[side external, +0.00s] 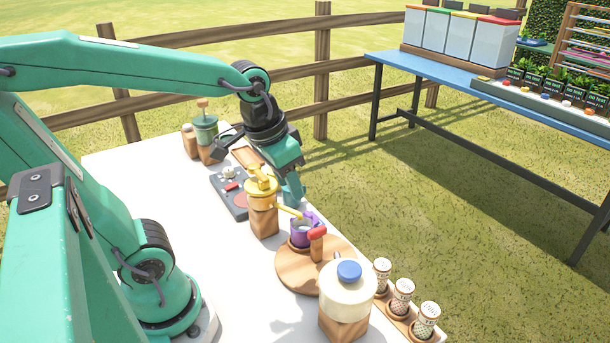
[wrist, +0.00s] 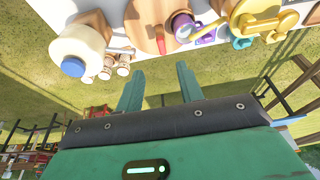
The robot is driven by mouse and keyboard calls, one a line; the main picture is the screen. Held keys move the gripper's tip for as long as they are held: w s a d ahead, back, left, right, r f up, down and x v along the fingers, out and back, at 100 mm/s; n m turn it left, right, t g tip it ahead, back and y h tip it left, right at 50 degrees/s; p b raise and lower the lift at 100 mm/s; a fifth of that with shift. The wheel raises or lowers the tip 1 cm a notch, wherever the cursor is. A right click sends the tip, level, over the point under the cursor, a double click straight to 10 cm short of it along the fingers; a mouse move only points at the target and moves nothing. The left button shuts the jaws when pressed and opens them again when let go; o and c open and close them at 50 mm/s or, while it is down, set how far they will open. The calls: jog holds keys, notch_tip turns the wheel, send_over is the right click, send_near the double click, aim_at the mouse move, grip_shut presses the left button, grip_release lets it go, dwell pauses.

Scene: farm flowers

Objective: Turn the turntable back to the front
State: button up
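The turntable (side external: 290,271) is a round wooden disc on the white table. A purple mug (side external: 299,235) and a red-topped wooden peg (side external: 317,244) stand on it. In the wrist view the turntable (wrist: 146,30) is at the top, with the red peg part (wrist: 160,40) near its edge and the purple mug (wrist: 186,27) to its right.
A yellow pump on a wooden block (side external: 263,205) stands beside the turntable, its spout toward the mug. A cream jar with a blue knob (side external: 347,292) partly hides the turntable's front. Several shakers (side external: 402,296) line the right edge.

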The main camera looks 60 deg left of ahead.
aim_at(317, 229)
jog(key=shift+w+f+g, duration=0.85)
jog(key=shift+w+f, duration=0.65)
jog(key=shift+w, duration=0.2)
jog(key=shift+w+f+g, duration=0.85)
jog(key=shift+w+f, duration=0.6)
jog(key=shift+w, duration=0.25)
jog(key=shift+f, duration=0.15)
jog(key=shift+f, duration=3.75)
grip_shut()
